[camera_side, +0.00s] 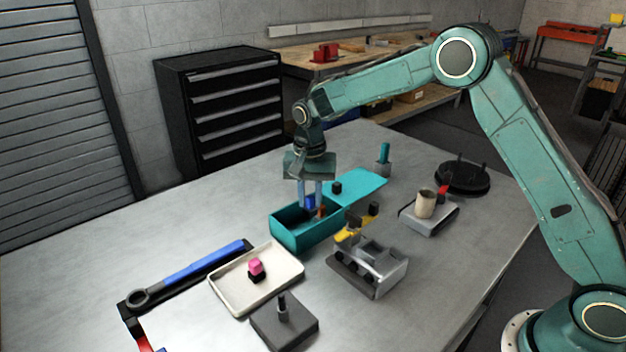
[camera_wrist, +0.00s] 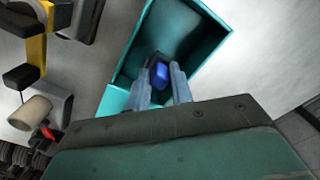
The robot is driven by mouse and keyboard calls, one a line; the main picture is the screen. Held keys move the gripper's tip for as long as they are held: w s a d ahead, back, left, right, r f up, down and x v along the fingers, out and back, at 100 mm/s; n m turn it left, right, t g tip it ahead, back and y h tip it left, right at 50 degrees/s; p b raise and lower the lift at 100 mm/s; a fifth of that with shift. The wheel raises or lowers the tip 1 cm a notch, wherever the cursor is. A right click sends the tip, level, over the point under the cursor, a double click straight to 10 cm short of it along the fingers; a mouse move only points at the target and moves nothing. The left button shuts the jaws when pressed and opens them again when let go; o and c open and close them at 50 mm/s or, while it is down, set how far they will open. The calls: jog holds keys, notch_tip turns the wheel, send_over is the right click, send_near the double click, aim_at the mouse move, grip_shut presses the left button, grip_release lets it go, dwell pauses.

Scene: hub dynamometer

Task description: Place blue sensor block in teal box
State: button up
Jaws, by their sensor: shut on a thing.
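The blue sensor block (camera_wrist: 160,74) is between the fingertips of my gripper (camera_wrist: 163,85) in the wrist view. My gripper is shut on it. In the side view the blue sensor block (camera_side: 309,202) shows between the fingers of my gripper (camera_side: 311,198), over the teal box. The teal box (camera_side: 306,238) is open-topped and stands on the table; in the wrist view its walls (camera_wrist: 208,62) surround the block's outline. I cannot tell how far the block is above the box floor. A small orange-brown item (camera_side: 320,211) shows beside the fingers at the box.
A teal lid-like plate (camera_side: 358,183) with a black knob lies behind the box. A white tray (camera_side: 232,298) with a pink block is in front. A grey fixture (camera_side: 372,275) with a yellow part stands close on the right.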

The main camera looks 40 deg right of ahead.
aim_at(310, 210)
jog(key=shift+f, duration=2.1)
jog(key=o, duration=0.9)
jog(key=shift+f, duration=0.1)
notch_tip(310, 210, up, 12)
jog(key=shift+f, duration=0.1)
jog(key=shift+r, duration=0.25)
